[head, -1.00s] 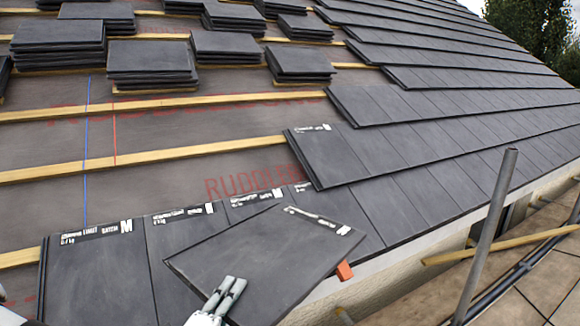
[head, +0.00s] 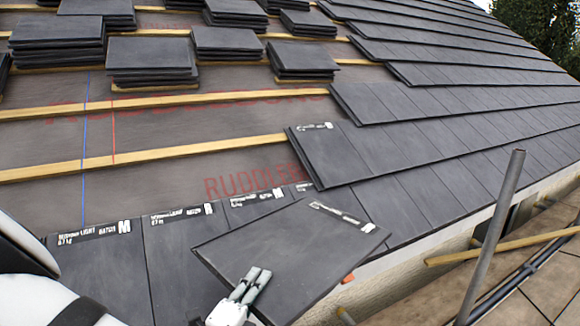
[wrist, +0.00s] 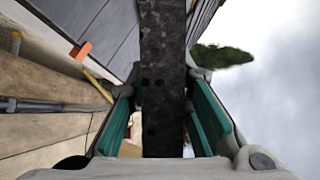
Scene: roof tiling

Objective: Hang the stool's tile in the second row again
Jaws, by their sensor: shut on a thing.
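My gripper (head: 250,286) is shut on the near edge of a dark grey tile (head: 290,250) with a white printed strip along its far edge. The tile is tilted and turned askew in front of the lower row, covering part of it. In the wrist view the held tile (wrist: 163,80) shows edge-on between the teal finger pads of my gripper (wrist: 163,125). The second row's laid tiles end at a tile (head: 330,155) with a printed label, at the centre. To its left a bare wooden batten (head: 150,157) runs across the underlay. The stool is not in view.
First-row tiles (head: 100,270) lie along the eave with printed labels at their upper edges. Stacks of tiles (head: 150,60) sit on the battens higher up. A grey scaffold pole (head: 490,235) stands at the right. An orange piece (head: 348,279) shows beside the held tile.

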